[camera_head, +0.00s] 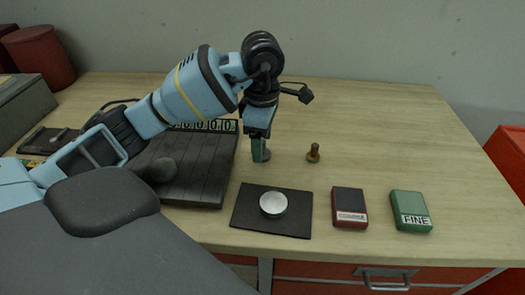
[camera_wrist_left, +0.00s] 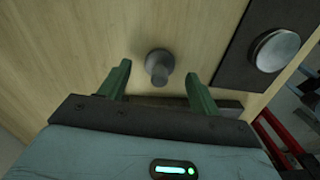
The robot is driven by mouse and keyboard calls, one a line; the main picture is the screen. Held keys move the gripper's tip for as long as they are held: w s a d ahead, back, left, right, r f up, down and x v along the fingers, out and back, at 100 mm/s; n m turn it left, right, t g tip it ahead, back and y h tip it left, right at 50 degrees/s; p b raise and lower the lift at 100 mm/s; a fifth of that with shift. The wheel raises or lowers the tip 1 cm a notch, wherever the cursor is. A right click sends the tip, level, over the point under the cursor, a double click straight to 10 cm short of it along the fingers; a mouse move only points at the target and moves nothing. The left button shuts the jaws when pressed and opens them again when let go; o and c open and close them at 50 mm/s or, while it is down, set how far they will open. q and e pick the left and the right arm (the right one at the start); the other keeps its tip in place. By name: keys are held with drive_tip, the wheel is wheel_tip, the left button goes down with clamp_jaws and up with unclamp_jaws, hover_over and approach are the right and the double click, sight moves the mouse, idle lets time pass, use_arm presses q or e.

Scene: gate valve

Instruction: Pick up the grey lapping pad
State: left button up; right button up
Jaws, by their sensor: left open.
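The grey lapping pad (camera_wrist_left: 160,61) stands on the wooden bench, with a round base and a knob-like handle pointing up toward the left wrist camera. In the head view only a bit of the pad (camera_head: 266,155) shows beside the green fingers; the rest is hidden. My left gripper (camera_head: 258,158) points down over it. In the left wrist view the two green fingertips of my left gripper (camera_wrist_left: 158,78) are apart, one on each side of the pad's handle, with visible gaps. Nothing is held. My right gripper is not in view.
A brown pad (camera_head: 313,153) with a handle stands to the right. In front lie a black mat (camera_head: 245,218) bearing a silver disc (camera_head: 273,204), a dark red box (camera_head: 349,207) and a green "FINE" box (camera_head: 410,211). A dark ribbed tray (camera_head: 205,185) lies left.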

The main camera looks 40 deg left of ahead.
use_arm(q)
wheel_tip(320, 180, down, 2)
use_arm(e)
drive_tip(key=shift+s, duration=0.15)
use_arm(q)
drive_tip(key=shift+c, duration=0.9)
drive_tip(key=c, duration=1)
drive_tip(key=shift+o, duration=0.2)
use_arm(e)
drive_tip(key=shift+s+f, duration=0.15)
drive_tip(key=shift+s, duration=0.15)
use_arm(q)
drive_tip(key=shift+r, duration=0.15)
